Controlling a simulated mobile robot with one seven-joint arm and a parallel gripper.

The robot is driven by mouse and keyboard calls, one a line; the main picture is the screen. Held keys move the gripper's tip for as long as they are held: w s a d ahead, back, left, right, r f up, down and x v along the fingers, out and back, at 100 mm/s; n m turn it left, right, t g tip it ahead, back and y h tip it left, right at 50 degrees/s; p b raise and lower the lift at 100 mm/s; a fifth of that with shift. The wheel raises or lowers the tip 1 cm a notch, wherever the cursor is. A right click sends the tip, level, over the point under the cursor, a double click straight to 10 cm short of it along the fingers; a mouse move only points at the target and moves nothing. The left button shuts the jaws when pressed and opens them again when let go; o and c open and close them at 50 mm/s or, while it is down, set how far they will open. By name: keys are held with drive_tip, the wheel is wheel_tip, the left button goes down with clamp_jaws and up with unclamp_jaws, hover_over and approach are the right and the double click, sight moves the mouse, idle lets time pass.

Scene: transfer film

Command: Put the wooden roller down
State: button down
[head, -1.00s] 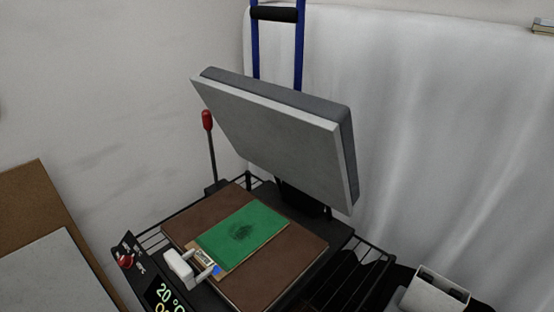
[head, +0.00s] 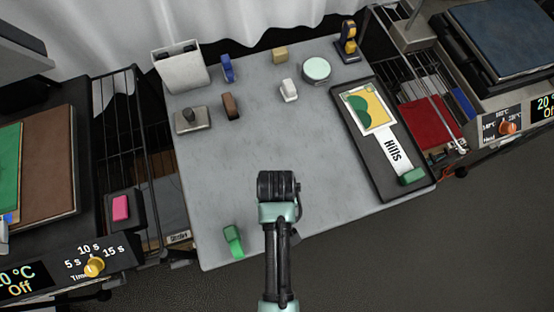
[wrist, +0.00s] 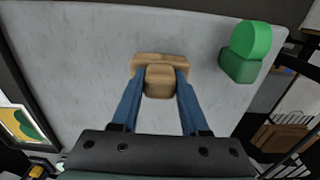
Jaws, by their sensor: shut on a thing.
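My gripper (wrist: 157,84) shows in the wrist view with its two blue fingers shut on the wooden roller (wrist: 160,62). The roller is light brown, with a blocky part between the fingers and a wider bar beyond it. It is over the grey table top (wrist: 90,60); I cannot tell whether it touches it. In the head view my arm hides the fingers and the roller.
A green tool (head: 233,241) stands left of my arm, near the table's front edge. A dark tray (head: 420,190) with a picture and "Hills" label lies right. Several small items and a white bin (head: 180,72) stand at the back. The middle-left table is clear.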

drive_tip(key=shift+f, duration=1.65)
drive_tip(key=shift+f, duration=0.1)
drive_tip(key=shift+c, duration=2.1)
unclamp_jaws()
